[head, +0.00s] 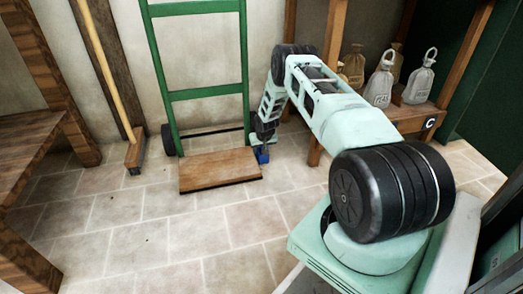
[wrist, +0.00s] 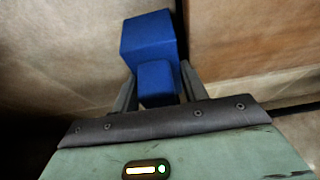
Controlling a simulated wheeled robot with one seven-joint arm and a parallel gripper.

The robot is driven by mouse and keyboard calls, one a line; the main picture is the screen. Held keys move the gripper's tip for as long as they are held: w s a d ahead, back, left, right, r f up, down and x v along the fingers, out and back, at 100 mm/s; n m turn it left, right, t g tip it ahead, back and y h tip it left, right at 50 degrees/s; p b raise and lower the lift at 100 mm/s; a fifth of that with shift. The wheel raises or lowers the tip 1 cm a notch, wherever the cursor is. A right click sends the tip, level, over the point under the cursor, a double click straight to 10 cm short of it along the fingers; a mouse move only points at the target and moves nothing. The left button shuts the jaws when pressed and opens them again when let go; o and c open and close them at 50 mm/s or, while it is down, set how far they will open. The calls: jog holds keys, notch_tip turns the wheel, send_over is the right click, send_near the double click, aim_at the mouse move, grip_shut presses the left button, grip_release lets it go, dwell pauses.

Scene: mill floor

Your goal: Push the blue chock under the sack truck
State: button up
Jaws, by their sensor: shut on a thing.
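The green sack truck (head: 194,94) stands upright against the wall, its wooden toe plate (head: 220,168) low over the floor. Its left black wheel (head: 168,139) shows; the right one is hidden behind my arm. The blue chock (head: 262,155) is low by the right edge of the toe plate. In the wrist view the chock (wrist: 148,38) is a blue block with a smaller raised blue grip (wrist: 156,78). My gripper (head: 264,141) points down and is shut on that grip, with a finger on each side. I cannot tell whether the chock touches the truck.
A broom (head: 133,154) leans at the wall left of the truck. A wooden bench (head: 35,130) stands at far left. A wooden shelf (head: 408,115) with several small sacks (head: 379,85) and a C label stands behind my arm. The tiled floor (head: 150,235) in front is clear.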

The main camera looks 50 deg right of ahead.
jog(key=shift+w+r, duration=0.1)
jog(key=shift+w, duration=0.1)
jog(key=o, duration=1.2)
jog(key=shift+w+a, duration=0.1)
jog(key=shift+a, duration=0.05)
jog(key=shift+a+r, duration=0.1)
jog(key=s+d+p+v, duration=0.1)
jog(key=p+v, duration=0.9)
jog(key=v, duration=0.7)
jog(key=shift+p, duration=0.35)
